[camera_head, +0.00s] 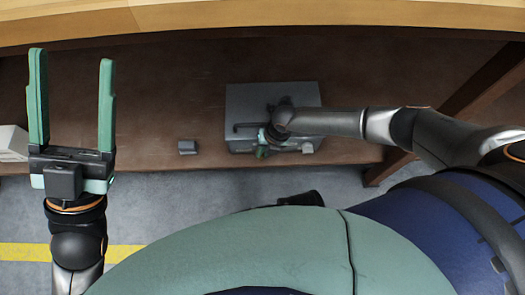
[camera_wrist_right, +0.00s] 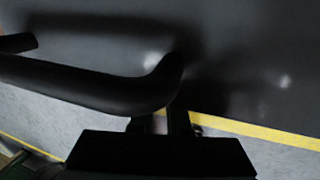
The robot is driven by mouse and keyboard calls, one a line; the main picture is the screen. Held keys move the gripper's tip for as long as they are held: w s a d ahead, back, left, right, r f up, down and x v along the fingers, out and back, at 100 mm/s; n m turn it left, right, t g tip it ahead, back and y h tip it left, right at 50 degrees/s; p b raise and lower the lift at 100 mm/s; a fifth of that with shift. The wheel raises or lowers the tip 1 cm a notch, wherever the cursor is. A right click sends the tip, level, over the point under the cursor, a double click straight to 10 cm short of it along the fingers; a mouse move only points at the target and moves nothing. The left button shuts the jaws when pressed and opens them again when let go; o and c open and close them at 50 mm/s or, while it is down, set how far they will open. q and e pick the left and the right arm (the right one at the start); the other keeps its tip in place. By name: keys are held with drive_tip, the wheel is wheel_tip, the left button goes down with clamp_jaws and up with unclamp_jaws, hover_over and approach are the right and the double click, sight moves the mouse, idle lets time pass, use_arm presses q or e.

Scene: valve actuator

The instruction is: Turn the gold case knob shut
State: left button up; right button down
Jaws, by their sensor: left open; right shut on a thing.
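A grey case (camera_head: 240,101) sits on the brown lower shelf, right of the picture's middle in the head view. My right gripper (camera_head: 264,150) is at the front of the case, low and near its middle. I cannot make out a gold knob in either view. In the right wrist view a dark curved bar (camera_wrist_right: 95,87) crosses close in front of the camera, above the dark gripper body. My left gripper (camera_head: 72,58) is open and empty, its green fingers pointing up, well left of the case.
A small grey block (camera_head: 187,147) lies on the shelf left of the case. A white box (camera_head: 13,143) stands at the far left. A wooden tabletop edge (camera_head: 200,13) runs above, and a table leg (camera_head: 470,115) is at right. The shelf between block and left gripper is clear.

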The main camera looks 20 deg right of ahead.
drive_tip(key=c, duration=0.9)
unclamp_jaws()
drive_tip(key=shift+r, duration=0.1)
drive_tip(key=shift+r+p, duration=0.3)
drive_tip(key=p+v, duration=0.5)
drive_tip(key=v, duration=0.6)
drive_tip(key=shift+d+r+p, duration=0.2)
drive_tip(key=shift+r+p, duration=0.15)
drive_tip(key=shift+p, duration=0.05)
drive_tip(key=shift+o, duration=0.4)
